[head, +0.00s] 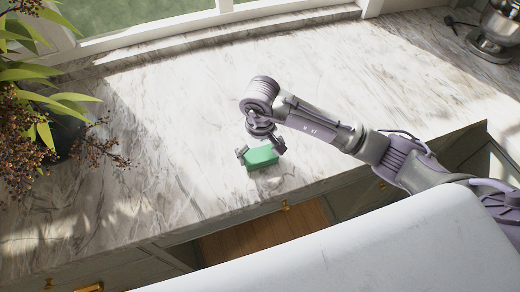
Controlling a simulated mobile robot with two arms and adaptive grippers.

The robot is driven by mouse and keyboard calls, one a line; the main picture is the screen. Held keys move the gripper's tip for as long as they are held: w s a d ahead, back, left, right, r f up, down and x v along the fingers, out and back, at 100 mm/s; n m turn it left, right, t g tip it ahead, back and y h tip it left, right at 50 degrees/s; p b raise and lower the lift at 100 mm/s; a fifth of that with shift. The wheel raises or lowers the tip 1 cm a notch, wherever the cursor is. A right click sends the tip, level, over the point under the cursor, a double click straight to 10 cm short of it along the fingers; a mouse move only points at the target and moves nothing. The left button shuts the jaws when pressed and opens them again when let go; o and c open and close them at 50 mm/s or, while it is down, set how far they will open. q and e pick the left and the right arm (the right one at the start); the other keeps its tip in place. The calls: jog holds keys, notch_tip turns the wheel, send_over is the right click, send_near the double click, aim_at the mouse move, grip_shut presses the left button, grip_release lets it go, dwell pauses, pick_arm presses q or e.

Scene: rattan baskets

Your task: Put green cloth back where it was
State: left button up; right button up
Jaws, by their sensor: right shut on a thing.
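The green cloth (263,158) looks like a small, flat-sided green block near the front edge of the marble counter (180,130). My right gripper (260,151) comes down on it from above, with one finger at its left end and the other at its right. The gripper is shut on the green cloth. I cannot tell whether the cloth touches the counter or is held just above it. My left gripper is not in view. No rattan basket shows.
A leafy plant (40,120) in a dark pot stands on the counter at the left. A metal mixer (495,30) stands at the far right corner. A window runs along the back. Cabinets with brass handles (88,288) lie below the front edge. The counter's middle is clear.

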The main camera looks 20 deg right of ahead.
aim_at(260, 153)
jog(key=shift+f, duration=0.1)
jog(key=shift+f+b, duration=0.2)
jog(key=shift+b, duration=0.2)
jog(key=o, duration=0.7)
jog(key=shift+r, duration=0.1)
jog(key=shift+r, duration=0.1)
jog(key=shift+r+p, duration=0.2)
jog(key=shift+p, duration=0.2)
notch_tip(260, 153, up, 12)
jog(key=b, duration=0.4)
jog(key=shift+f, duration=0.15)
